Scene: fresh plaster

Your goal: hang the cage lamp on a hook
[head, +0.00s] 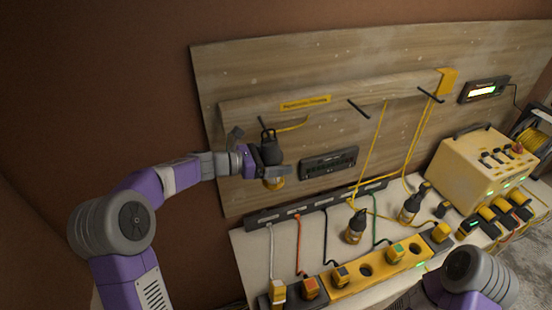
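The cage lamp (271,151) is dark with a yellow lower end. It is upright in front of the left part of the wooden board, with a loop on top. My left gripper (265,168) comes from the left and is shut on its body, partly hiding it. Black hooks stick out of the board's rail: a middle hook (358,108) and a right hook (431,95). A yellow cord passes beside the lamp's top; whether the loop touches a hook there I cannot tell. My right arm shows at the lower right, but its gripper is out of view.
Two similar black-and-yellow items (355,228) (409,208) stand on the white bench, with yellow cords above them. A yellow socket strip (375,282) with plugs lies in front. A yellow power box (482,168) stands at right. Bare brown wall is at left.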

